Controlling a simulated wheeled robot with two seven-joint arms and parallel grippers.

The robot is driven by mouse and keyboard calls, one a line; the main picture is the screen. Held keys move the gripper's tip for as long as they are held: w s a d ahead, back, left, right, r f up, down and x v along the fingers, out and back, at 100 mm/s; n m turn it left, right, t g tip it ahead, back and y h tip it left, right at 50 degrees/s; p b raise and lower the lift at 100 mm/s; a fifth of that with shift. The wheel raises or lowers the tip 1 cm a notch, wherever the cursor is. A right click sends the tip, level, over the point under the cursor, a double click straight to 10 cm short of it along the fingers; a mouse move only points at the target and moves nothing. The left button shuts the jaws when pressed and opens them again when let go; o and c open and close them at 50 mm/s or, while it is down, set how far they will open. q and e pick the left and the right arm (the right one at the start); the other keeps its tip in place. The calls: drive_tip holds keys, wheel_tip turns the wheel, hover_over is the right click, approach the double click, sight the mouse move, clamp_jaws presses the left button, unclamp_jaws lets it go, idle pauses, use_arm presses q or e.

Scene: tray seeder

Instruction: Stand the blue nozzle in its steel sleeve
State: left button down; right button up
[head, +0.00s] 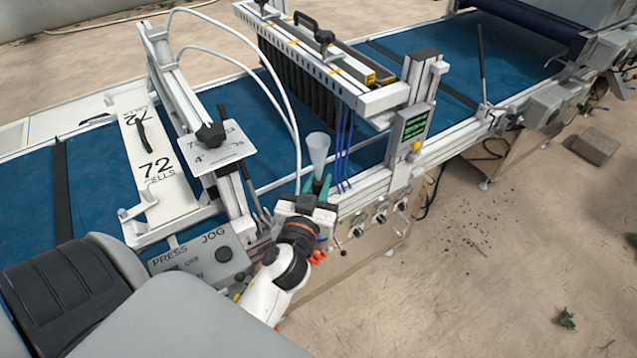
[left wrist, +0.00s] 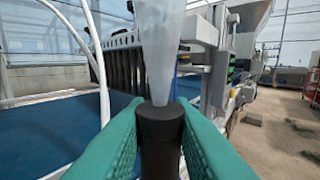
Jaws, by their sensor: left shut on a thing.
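My left gripper (head: 314,184) has green fingers and is shut on a nozzle-like piece (head: 318,149). This piece has a pale translucent tapered body standing upright on a black collar. In the left wrist view the green fingers (left wrist: 158,135) press on both sides of the black collar (left wrist: 160,122), and the tapered part rises out of the top of the picture. I see no clear blue on the held piece. A small blue part (head: 320,238) shows just below the gripper, too small to identify. I cannot make out the steel sleeve. My right gripper is not in view.
Blue tubes (head: 343,150) hang just right of the held piece, below the seeder head (head: 320,60). A white hose (head: 275,100) arches close by on the left. The control box with a green screen (head: 411,127) stands to the right. The floor at right is mostly open.

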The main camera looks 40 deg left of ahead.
use_arm(q)
drive_tip(key=shift+f+b, duration=0.45)
idle(0.6)
drive_tip(key=c, duration=1.2)
unclamp_jaws()
drive_tip(key=shift+o, duration=0.2)
